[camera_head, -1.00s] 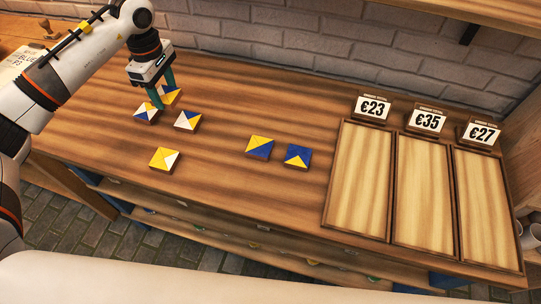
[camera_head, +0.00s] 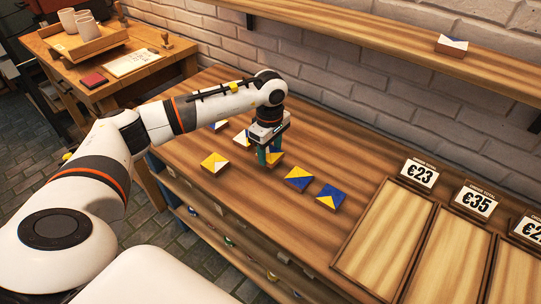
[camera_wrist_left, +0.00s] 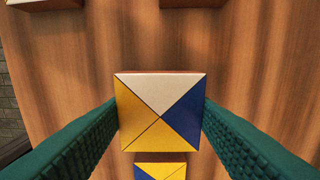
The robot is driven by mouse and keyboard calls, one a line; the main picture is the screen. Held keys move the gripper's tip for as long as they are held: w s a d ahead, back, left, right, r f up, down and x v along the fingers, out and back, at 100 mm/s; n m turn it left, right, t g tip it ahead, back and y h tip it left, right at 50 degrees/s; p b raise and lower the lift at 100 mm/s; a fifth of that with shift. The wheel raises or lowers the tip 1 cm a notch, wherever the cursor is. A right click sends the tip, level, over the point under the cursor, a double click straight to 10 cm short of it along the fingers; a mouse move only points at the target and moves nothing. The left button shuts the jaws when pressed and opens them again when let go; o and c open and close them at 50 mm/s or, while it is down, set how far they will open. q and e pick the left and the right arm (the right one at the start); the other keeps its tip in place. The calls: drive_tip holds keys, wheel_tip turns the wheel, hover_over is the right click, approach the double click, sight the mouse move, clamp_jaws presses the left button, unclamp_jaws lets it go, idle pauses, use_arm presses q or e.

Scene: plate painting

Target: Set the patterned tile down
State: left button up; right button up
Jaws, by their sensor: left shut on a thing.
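My left gripper (camera_head: 268,156) is shut on a patterned tile (camera_head: 276,158), gripping it by two opposite sides. In the left wrist view, the held tile (camera_wrist_left: 160,110) shows white, blue and yellow triangles between the green fingers. It is over the table, left of two blue-and-yellow tiles (camera_head: 299,178) (camera_head: 330,197). I cannot tell whether its underside touches the table. A yellow-and-white tile (camera_head: 215,162) lies to its left. In the left wrist view, part of another tile (camera_wrist_left: 160,172) shows below the held one. My right gripper is out of view.
More tiles (camera_head: 240,137) (camera_head: 219,125) lie behind my forearm, partly hidden. Framed wooden trays (camera_head: 385,238) with price signs (camera_head: 419,174) stand at the right. A tile (camera_head: 452,43) sits on the wall shelf (camera_head: 370,30). The table behind the gripper is clear.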

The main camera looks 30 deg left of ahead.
sight(270, 153)
use_arm(q)
drive_tip(key=shift+f, duration=1.3)
drive_tip(key=shift+f, duration=0.15)
drive_tip(key=o, duration=1)
wheel_tip(270, 153, up, 12)
drive_tip(key=shift+r+b, duration=0.2)
drive_tip(key=shift+b, duration=0.3)
